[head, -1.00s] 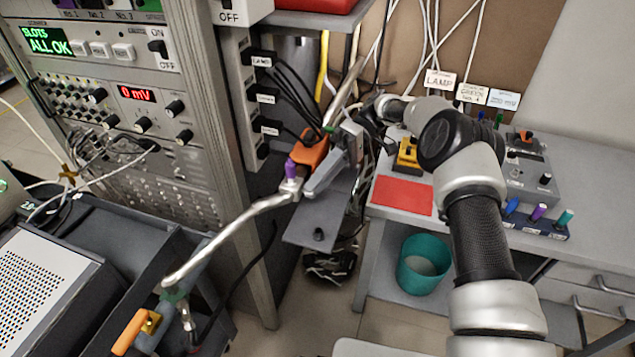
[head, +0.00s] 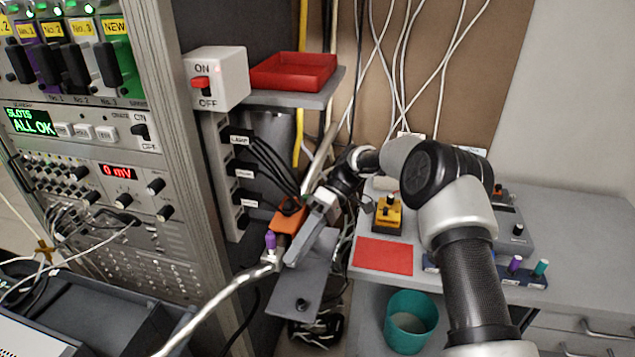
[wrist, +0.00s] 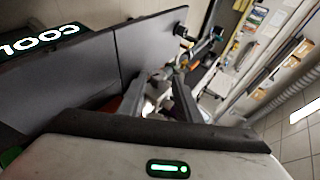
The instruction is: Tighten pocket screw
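My gripper (head: 292,258) reaches in from the right, in front of the cabinet's side. In the wrist view, my gripper's two grey fingers (wrist: 160,80) stand apart, with no held thing clear between them. An orange block (head: 290,216) lies just behind my gripper in the head view. A purple-capped fitting (head: 270,242) tops a pale metal pipe (head: 220,300) to the left of my gripper. A dark plate (head: 310,268) with a black knob (head: 302,305) hangs below the fingers. I cannot make out the pocket screw for certain in either view.
The instrument cabinet (head: 120,190) stands close on the left, with a row of cabled sockets (head: 230,185) on its side. A red tray (head: 295,70) sits on a shelf above. The workbench (head: 395,275) is on the right, with a teal bin (head: 410,320) below.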

